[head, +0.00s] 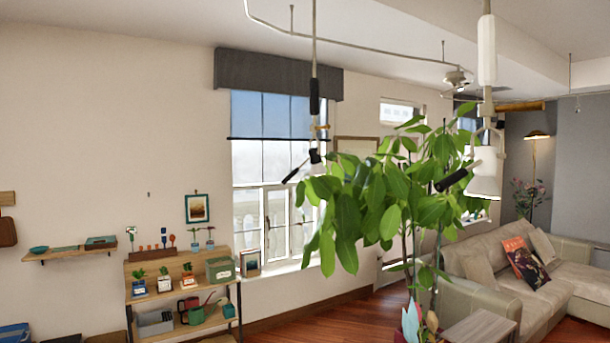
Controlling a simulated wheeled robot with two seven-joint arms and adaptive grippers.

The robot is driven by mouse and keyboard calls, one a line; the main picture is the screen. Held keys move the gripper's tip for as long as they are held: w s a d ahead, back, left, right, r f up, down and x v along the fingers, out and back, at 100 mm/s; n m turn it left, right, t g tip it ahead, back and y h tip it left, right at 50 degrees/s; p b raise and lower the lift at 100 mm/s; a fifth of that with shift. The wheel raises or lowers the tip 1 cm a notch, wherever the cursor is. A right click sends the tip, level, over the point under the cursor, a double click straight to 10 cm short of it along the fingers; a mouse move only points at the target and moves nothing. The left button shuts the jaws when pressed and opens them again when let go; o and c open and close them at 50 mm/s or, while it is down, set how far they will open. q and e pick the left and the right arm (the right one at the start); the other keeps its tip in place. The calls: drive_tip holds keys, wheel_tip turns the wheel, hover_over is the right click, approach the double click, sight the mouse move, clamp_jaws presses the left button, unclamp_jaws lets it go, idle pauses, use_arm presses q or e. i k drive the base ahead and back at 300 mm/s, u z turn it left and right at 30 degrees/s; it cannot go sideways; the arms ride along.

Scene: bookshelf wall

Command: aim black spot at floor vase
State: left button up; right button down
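A thin rod with a black sleeve (314,97) hangs from the ceiling left of centre, in front of the window. At its lower end is a small dark fitting (315,156) with a tilted black piece (294,174) pointing down and left. A second black cylinder (452,180) sits tilted beside the white lamp on the right. I cannot tell which of these is the black spot. Pink flowers (527,192) stand in the far corner; any vase under them is hidden behind the sofa. Neither of my grippers is in view.
A tall leafy plant (385,195) fills the middle and partly hides the hanging fittings. A white hanging lamp (485,186) is at right. A curved ceiling rail (345,37) runs above. A wooden shelf unit (185,262) stands left, a beige sofa (495,277) right.

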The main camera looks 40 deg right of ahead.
sight(318, 169)
drive_tip(key=z, duration=0.75)
drive_tip(key=i, duration=0.8)
drive_tip(key=z, duration=0.85)
